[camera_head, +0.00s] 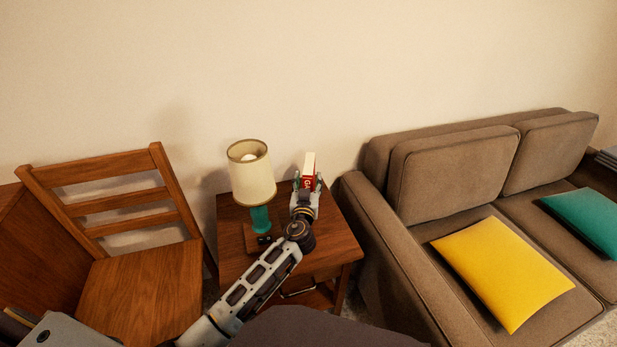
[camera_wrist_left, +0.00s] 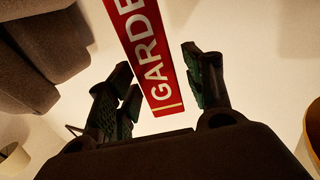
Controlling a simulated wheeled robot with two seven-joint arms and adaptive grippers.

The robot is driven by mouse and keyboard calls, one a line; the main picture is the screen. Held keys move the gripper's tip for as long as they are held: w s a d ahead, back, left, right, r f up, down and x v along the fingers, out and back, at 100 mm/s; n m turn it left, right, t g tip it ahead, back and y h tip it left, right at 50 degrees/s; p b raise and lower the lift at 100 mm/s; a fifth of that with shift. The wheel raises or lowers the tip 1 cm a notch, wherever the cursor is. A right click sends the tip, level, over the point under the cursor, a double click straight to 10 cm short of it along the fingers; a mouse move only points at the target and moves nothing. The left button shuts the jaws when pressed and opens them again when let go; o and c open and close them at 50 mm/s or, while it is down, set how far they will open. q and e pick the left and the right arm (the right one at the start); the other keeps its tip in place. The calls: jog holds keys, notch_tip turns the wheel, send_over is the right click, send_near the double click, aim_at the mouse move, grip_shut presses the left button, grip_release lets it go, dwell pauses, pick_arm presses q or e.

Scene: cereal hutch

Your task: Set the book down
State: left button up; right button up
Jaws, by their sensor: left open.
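A red book (camera_head: 309,174) with pale page edges stands at the back of the wooden side table (camera_head: 335,240), close to the wall. Its spine, with white letters starting "GARDE", shows in the left wrist view (camera_wrist_left: 148,50). My left gripper (camera_head: 306,186) is at the near side of the book. In the left wrist view its fingers (camera_wrist_left: 157,68) are spread, one on each side of the spine, with gaps visible. The book's foot is hidden by the gripper, so its contact with the table cannot be seen. My right gripper is not in view.
A lamp with a cream shade (camera_head: 251,178) and teal base (camera_head: 260,218) stands just left of the gripper. A wooden chair (camera_head: 145,285) is further left. A brown sofa (camera_head: 450,175) with yellow (camera_head: 502,273) and teal (camera_head: 585,220) cushions is right. The table's right front is bare.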

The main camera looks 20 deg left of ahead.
pick_arm(q)
jog(key=shift+v, duration=3.2)
jog(key=shift+c, duration=0.2)
